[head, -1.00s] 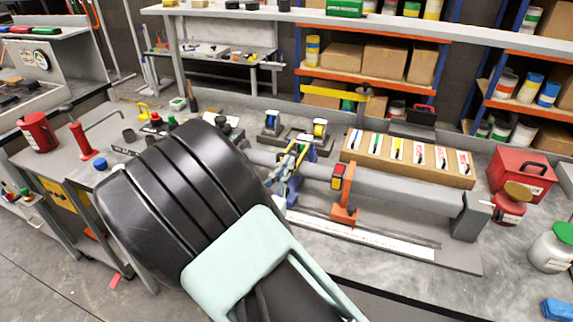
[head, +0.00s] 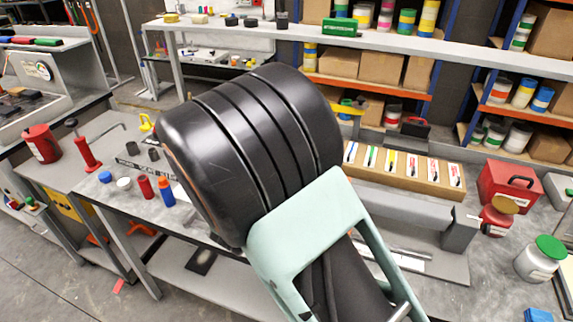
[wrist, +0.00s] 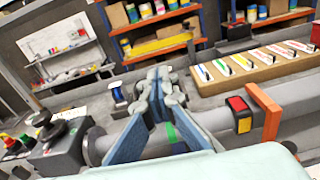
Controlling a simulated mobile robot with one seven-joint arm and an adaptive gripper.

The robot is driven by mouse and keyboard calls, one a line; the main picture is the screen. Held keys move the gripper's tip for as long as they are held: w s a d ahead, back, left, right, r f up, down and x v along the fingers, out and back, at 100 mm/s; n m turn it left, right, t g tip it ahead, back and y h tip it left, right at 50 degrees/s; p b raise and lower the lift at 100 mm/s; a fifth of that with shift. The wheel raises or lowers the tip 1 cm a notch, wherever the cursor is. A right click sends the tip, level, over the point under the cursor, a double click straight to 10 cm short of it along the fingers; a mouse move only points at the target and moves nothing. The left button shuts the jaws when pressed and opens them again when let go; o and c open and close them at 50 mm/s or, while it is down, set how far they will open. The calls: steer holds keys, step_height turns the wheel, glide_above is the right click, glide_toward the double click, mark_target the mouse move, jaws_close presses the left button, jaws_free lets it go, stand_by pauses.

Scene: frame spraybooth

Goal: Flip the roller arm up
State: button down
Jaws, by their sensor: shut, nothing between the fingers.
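My gripper (wrist: 158,92) shows in the wrist view, with its blue fingers shut and empty. Its fingertips appear in front of or just above a long grey bar (wrist: 205,122); I cannot tell whether they touch it. An orange bracket (wrist: 266,112) stands around the bar to the right, beside a block with a red and yellow face (wrist: 239,112). A yellow bar (wrist: 158,48) lies farther back. I cannot tell for sure which part is the roller arm. In the head view my own dark arm link hides the gripper and much of the bench fixture.
A tray of cards (head: 405,170) lies behind the fixture. A red box (head: 508,187) and a jar with a green lid (head: 540,258) stand at the right. A red and a blue bottle (head: 166,192) stand left of my arm. A knob box (wrist: 58,142) sits left of the gripper.

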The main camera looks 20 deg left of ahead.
steer(key=w+r, duration=0.4)
steer(key=w, duration=0.1)
steer(key=shift+w+d+b, duration=0.2)
steer(key=shift+w+b, duration=0.1)
steer(key=shift+b, duration=0.1)
steer(key=shift+s, duration=0.1)
stand_by(1.1)
